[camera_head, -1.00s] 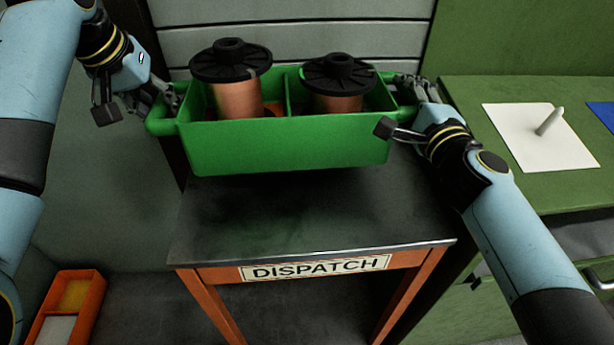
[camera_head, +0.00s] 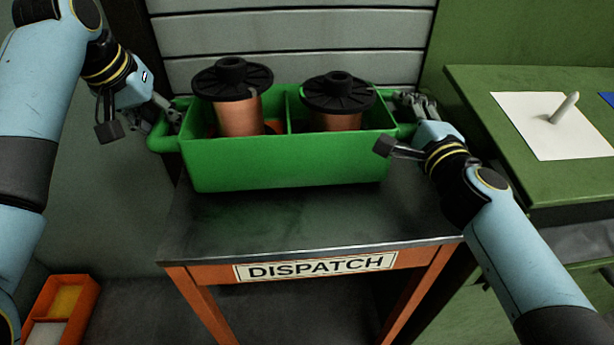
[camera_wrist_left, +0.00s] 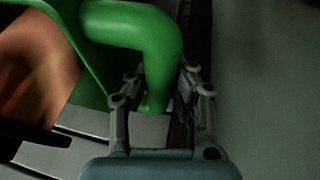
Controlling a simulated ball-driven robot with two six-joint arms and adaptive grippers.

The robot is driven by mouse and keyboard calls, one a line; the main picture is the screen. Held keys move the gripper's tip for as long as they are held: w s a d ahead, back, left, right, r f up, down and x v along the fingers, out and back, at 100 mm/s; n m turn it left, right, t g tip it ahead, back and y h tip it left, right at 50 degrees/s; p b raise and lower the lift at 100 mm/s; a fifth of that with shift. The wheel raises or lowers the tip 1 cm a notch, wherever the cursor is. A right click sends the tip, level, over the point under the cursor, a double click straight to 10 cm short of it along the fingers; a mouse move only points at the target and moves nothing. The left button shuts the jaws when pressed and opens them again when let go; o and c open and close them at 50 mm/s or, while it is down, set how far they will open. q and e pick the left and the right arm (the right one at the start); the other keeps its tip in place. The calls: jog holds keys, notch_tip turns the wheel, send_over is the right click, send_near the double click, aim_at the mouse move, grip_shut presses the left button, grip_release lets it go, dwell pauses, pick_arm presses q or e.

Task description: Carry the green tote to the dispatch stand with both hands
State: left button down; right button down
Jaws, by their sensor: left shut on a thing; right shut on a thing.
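The green tote (camera_head: 285,163) is at the dispatch stand (camera_head: 300,228), over the back part of its dark top. I cannot tell whether its base touches the top. It is roughly level and holds two copper spools with black flanges, one on the left (camera_head: 238,115) and one on the right (camera_head: 340,120). My left gripper (camera_head: 172,118) is shut on the tote's left handle; the left wrist view shows the green handle (camera_wrist_left: 150,50) between its fingers. My right gripper (camera_head: 408,105) is at the tote's right handle and shut on it, partly hidden by its own wrist.
A green bench (camera_head: 468,105) on the right carries a white sheet (camera_head: 540,135) with a pale peg (camera_head: 564,107). An orange bin (camera_head: 62,312) is on the floor at lower left. A grey slatted wall (camera_head: 290,50) stands behind the tote.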

pick_arm(q)
jog(key=shift+f+b, duration=0.45)
jog(key=shift+f, duration=0.2)
pick_arm(e)
jog(key=shift+f, duration=0.6)
pick_arm(q)
jog(key=c, duration=1.2)
grip_release()
jog(key=shift+s, duration=0.1)
pick_arm(e)
jog(key=c, duration=1.1)
grip_release()
jog(key=shift+s, duration=0.1)
pick_arm(q)
jog(key=shift+r, duration=0.1)
pick_arm(e)
jog(key=shift+s, duration=0.15)
pick_arm(q)
jog(key=v, duration=1.2)
pick_arm(e)
jog(key=s, duration=0.7)
jog(key=s+d, duration=0.1)
jog(key=s, duration=0.3)
jog(key=shift+s, duration=0.35)
jog(key=shift+r, duration=0.1)
